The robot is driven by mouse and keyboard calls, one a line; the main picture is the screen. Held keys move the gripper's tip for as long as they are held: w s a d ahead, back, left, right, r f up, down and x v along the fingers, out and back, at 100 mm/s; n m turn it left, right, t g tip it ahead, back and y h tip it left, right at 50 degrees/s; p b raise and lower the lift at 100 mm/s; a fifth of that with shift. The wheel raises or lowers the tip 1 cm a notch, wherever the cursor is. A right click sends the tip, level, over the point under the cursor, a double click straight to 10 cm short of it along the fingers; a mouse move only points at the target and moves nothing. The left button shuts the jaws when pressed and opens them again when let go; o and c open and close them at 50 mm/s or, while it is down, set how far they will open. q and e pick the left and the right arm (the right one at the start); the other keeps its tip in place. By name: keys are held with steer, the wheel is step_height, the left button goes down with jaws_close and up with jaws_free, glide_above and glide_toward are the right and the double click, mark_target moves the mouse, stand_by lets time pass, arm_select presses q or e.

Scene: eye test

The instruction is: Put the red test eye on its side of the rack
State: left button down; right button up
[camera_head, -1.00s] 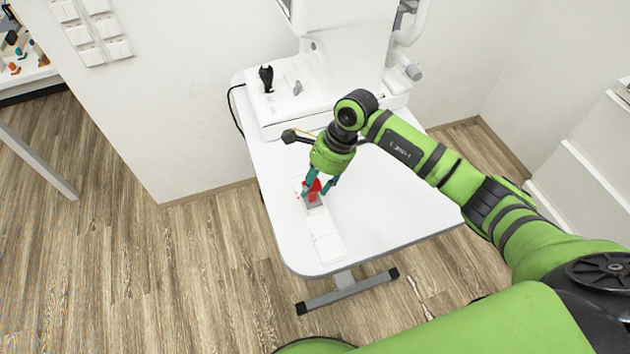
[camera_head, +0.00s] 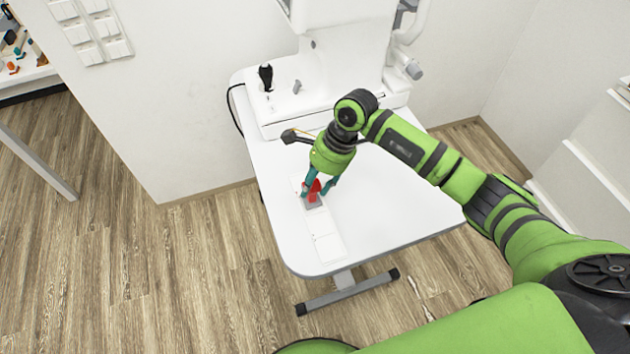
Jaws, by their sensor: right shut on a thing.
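The red test eye (camera_head: 313,196) is at the far end of the white rack (camera_head: 326,246), above or on a small grey patch there. I cannot tell whether it touches the rack. The rack lies flat on the white table, running from the table's middle toward its front edge. My right gripper (camera_head: 317,190) points down with its teal fingers around the red test eye and is shut on it. The fingers hide part of the eye. My left gripper is not in view.
A white eye-examination machine (camera_head: 345,70) stands on the back of the table (camera_head: 385,215), with a black joystick (camera_head: 266,77) at its left. The right part of the tabletop is clear. A white wall (camera_head: 180,120) rises behind.

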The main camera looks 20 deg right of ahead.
steer(key=shift+f+b, duration=0.35)
steer(key=o, duration=0.9)
steer(key=shift+o, duration=0.2)
steer(key=v, duration=1.2)
